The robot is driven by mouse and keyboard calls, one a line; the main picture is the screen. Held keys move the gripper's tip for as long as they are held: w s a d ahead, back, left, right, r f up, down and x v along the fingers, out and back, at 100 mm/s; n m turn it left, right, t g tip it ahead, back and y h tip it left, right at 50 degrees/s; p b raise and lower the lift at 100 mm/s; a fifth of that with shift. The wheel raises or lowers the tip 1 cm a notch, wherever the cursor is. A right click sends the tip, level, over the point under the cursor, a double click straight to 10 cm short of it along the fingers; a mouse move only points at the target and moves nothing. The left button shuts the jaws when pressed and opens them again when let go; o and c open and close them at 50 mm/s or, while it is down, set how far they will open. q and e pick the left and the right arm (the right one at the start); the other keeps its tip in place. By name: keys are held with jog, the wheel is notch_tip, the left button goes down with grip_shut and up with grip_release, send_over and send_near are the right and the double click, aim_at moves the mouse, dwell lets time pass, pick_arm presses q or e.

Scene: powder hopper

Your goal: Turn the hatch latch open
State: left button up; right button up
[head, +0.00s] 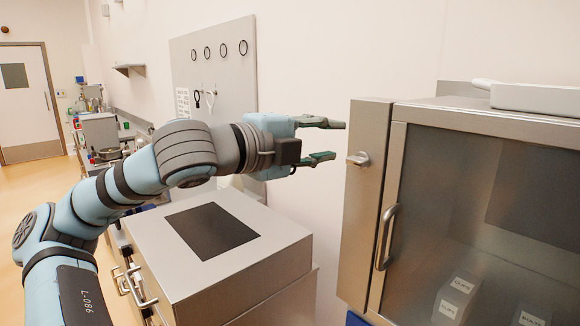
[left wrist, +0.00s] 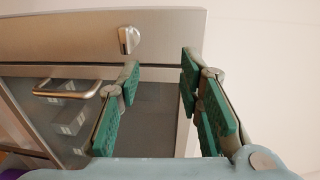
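The hatch latch (head: 358,158) is a small metal knob on the steel frame strip left of the cabinet's glass hatch door (head: 480,215). In the left wrist view the latch (left wrist: 128,40) lies beyond the fingertips, nearer the left finger. My left gripper (head: 335,140) is open and empty, just left of the latch in the head view. The left wrist view shows its green-padded fingers (left wrist: 160,68) spread apart, with a gap between them and the latch. The door looks closed. My right gripper is not in view.
A bar handle (head: 387,237) stands out from the door below the latch. White labelled boxes (head: 455,300) sit behind the glass. A steel box with a dark top panel (head: 212,230) stands below my left arm. A white object (head: 535,98) lies on the cabinet.

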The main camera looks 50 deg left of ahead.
pick_arm(q)
jog(key=s+b, duration=0.4)
jog(key=s, duration=0.3)
jog(key=shift+d, duration=0.15)
jog(key=shift+s, duration=0.1)
dwell(0.4)
